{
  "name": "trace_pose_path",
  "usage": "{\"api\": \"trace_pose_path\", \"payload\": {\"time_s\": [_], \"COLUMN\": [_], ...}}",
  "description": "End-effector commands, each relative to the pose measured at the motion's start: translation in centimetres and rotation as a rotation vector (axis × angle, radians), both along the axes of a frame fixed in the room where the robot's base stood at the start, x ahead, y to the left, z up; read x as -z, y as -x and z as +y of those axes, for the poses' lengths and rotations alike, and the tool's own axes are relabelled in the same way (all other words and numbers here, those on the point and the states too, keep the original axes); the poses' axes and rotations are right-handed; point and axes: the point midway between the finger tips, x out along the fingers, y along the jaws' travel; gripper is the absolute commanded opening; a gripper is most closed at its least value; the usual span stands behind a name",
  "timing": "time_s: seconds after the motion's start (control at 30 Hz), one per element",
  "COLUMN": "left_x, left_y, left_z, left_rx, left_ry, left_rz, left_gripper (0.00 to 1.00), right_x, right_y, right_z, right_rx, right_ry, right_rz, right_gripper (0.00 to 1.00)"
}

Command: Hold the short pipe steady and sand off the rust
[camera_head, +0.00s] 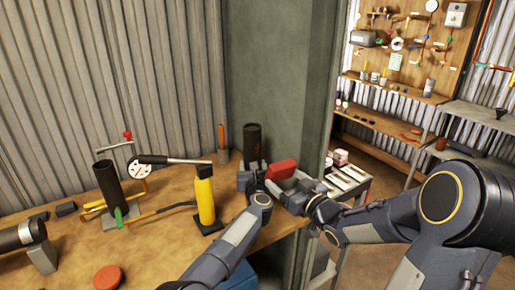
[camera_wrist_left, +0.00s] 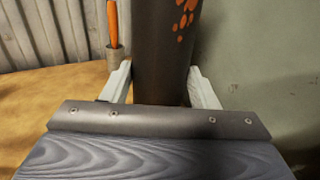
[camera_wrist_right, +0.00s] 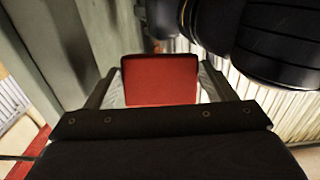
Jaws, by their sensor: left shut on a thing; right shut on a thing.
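The short pipe (camera_head: 252,143) is dark and stands upright at the back right of the workbench. In the left wrist view the pipe (camera_wrist_left: 165,50) shows orange rust spots (camera_wrist_left: 185,20) on its upper right side. My left gripper (camera_head: 254,180) is shut around the lower part of the pipe, one finger on each side. My right gripper (camera_head: 290,183) is shut on a red sanding block (camera_head: 281,169), just right of the pipe and apart from it. The block (camera_wrist_right: 160,80) fills the space between the fingers in the right wrist view. Its sanding face cannot be made out.
A yellow bottle jack (camera_head: 205,197), a pressure gauge (camera_head: 139,169) and another dark upright pipe (camera_head: 108,180) stand left on the workbench (camera_head: 160,235). An orange-handled tool (camera_head: 221,140) stands behind. A grey-green column (camera_head: 275,80) rises close behind the pipe.

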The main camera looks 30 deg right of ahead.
Motion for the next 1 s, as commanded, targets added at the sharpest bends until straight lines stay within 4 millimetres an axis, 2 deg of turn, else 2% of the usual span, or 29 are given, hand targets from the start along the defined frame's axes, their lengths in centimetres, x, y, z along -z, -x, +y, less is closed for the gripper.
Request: {"api": "trace_pose_path", "payload": {"time_s": [1.0], "left_x": [-0.2], "left_y": [-0.1], "left_z": [0.1], "left_rx": [-0.004], "left_ry": [0.002], "left_rz": [-0.004], "left_gripper": [0.0], "right_x": [0.0], "right_y": [-1.9], "right_z": [0.2], "right_rx": [0.0], "right_ry": [0.001], "right_rz": [-0.001], "right_gripper": [0.33]}}
